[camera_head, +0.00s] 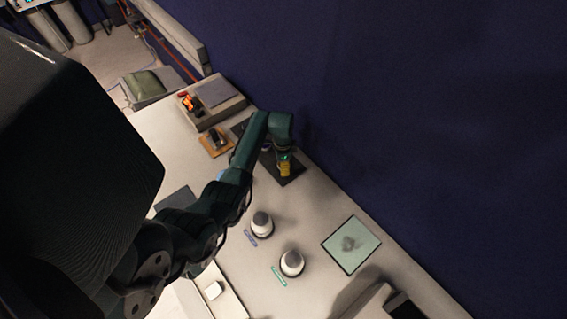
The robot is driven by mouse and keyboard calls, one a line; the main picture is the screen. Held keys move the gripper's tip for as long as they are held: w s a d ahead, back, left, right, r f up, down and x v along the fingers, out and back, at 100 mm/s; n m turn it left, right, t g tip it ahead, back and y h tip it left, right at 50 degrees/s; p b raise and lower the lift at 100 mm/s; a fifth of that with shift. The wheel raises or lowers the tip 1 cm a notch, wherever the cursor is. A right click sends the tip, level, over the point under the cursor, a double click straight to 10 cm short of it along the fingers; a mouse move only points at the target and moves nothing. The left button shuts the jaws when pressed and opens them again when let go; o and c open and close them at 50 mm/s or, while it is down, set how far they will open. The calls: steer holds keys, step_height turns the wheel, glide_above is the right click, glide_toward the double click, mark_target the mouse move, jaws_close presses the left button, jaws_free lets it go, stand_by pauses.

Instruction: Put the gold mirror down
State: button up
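The gold mirror (285,170) is a small yellow-gold piece at the end of my arm. My gripper (284,157) points down and appears shut on it; the fingers are small and dark in this view. The gold mirror shows over a dark mat (292,178) near the blue wall. I cannot tell whether its lower edge touches the mat. My forearm and wrist hide part of the mat and the table to the left of it.
Two white-and-dark round devices (262,222) (291,262) stand nearer on the pale table. A pale green framed panel (351,245) lies at right. An orange pad with a dark object (216,140) and a grey tray (213,97) lie farther back. Table between mat and panel is clear.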

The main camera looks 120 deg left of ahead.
steer(key=shift+o, duration=0.4)
steer(key=shift+r, duration=0.5)
step_height(320, 180, up, 11)
steer(key=p, duration=0.1)
steer(key=shift+r, duration=0.15)
steer(key=shift+s+d, duration=0.1)
